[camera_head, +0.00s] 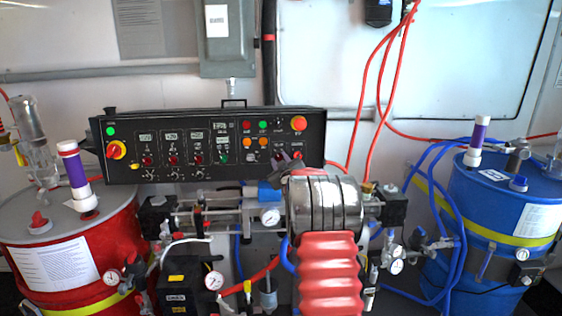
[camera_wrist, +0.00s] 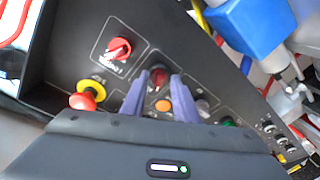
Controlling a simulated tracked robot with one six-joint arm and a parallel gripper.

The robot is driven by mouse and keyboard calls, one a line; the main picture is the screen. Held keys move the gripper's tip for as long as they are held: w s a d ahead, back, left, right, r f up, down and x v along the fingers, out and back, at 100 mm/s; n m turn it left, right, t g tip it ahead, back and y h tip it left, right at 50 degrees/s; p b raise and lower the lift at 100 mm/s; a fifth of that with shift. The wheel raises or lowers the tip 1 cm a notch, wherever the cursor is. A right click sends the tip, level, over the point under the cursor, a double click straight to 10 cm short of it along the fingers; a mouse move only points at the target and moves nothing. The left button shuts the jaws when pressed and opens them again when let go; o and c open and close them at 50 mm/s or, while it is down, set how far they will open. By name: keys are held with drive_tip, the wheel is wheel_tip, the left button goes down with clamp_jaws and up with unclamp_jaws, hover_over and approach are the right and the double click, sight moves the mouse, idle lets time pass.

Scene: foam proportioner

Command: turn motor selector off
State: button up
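The black control panel (camera_head: 215,145) stands behind the machine. Near its lower right corner is a red rotary selector (camera_wrist: 117,48), framed by a white outline with lettering too blurred to read surely. A second, darker red knob (camera_wrist: 158,72) sits beside it. I cannot tell which one is the motor selector. My gripper (camera_wrist: 159,84) has its two purple-grey fingers apart, pointing at the panel, with the dark red knob showing between their tips. Contact with it cannot be told. In the head view my gripper (camera_head: 287,160) is at the panel's lower right and partly hides these knobs.
A red mushroom button on a yellow collar (camera_wrist: 86,95) is close to the left finger. An orange button (camera_wrist: 163,105) shows between the fingers. A blue block (camera_wrist: 250,25) juts out beyond the panel's lower edge. A red drum (camera_head: 110,240) and a blue drum (camera_head: 480,205) flank the machine.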

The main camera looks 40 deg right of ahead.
drive_tip(key=shift+r, duration=0.1)
drive_tip(key=shift+v, duration=0.75)
drive_tip(key=v, duration=1.2)
drive_tip(key=shift+s+a, duration=0.1)
drive_tip(key=shift+a, duration=0.05)
